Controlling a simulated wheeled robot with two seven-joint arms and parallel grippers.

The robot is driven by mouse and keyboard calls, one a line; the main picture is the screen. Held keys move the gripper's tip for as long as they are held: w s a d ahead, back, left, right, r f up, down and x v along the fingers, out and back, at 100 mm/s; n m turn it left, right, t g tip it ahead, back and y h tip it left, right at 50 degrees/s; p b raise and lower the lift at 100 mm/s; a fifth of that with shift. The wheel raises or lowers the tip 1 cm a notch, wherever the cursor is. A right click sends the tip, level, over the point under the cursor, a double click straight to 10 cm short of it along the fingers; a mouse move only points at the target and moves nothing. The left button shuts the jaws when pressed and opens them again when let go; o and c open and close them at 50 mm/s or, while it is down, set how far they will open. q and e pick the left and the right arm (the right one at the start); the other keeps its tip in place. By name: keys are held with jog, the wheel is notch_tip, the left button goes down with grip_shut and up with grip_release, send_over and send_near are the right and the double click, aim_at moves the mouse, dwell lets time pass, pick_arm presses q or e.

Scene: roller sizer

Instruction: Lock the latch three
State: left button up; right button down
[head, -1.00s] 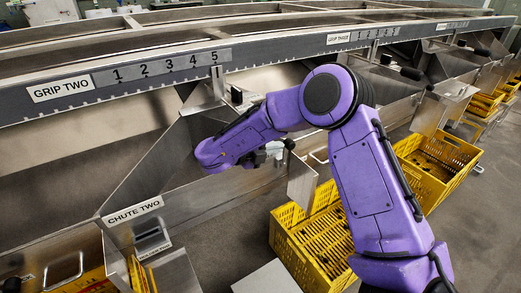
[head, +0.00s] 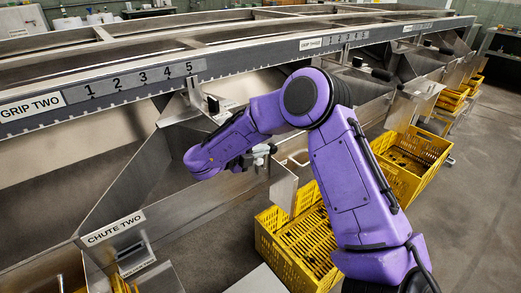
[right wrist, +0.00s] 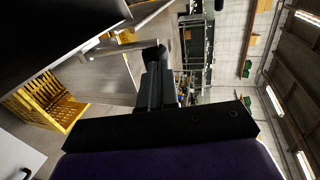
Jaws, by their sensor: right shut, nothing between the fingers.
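My right arm reaches in from the right in the head view, and its gripper (head: 262,154) is partly hidden beyond the purple wrist, beside the metal chute wall. In the right wrist view the dark fingers (right wrist: 156,62) are together with nothing between them. A metal bar (right wrist: 118,50) runs up to the fingertips there; I cannot tell if they touch. The "GRIP THREE" label (head: 311,44) is on the long rail behind the arm. A black-tipped handle (head: 213,104) stands below the rail, left of the arm. I cannot tell which part is latch three. My left gripper is not in view.
The "CHUTE TWO" panel (head: 114,228) is at the lower left. A yellow crate (head: 268,245) sits under the chutes beside my arm, and another (head: 435,165) stands further right. The grey floor (head: 475,230) at the right is clear.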

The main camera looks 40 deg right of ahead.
jog(key=r+p+v, duration=0.2)
jog(key=v, duration=1.1)
jog(key=shift+a, duration=0.1)
